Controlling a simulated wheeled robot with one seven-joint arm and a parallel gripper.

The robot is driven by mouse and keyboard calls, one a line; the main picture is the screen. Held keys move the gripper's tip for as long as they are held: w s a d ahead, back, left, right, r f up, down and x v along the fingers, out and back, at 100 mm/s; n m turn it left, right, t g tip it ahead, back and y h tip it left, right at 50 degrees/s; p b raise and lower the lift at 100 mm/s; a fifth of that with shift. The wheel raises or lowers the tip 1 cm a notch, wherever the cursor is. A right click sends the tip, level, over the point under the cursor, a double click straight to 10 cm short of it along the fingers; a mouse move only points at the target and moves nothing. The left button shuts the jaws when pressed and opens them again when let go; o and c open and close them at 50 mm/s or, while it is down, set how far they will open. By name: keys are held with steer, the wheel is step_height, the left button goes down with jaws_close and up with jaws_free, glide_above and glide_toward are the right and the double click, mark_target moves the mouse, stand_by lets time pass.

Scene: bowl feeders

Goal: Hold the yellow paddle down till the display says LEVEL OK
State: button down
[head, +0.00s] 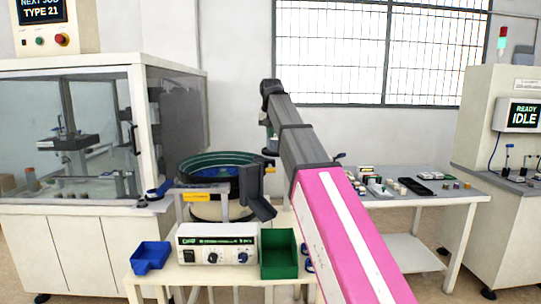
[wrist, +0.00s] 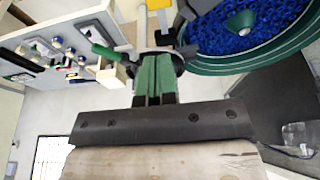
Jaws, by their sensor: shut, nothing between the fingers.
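The yellow paddle (head: 197,197) sits on a grey bracket at the front left of the bowl feeder (head: 207,200). A yellow part also shows at the top edge of the wrist view (wrist: 160,4), just beyond my fingertips. My gripper (head: 271,151) is raised behind the bowl's right side in the head view, apart from the paddle. In the wrist view its green fingers (wrist: 155,60) are together and hold nothing. The right-hand display (head: 524,115) reads READY IDLE.
The bowl holds blue parts (wrist: 235,28). A white control box (head: 217,243), a blue bin (head: 151,257) and a green bin (head: 279,255) stand on the front bench. A glazed cabinet (head: 100,130) is at left; a table (head: 400,200) with small parts is at right.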

glide_toward(271, 169)
steer(key=x, duration=0.5)
steer(key=shift+w+a, duration=0.1)
steer(key=shift+f, duration=0.85)
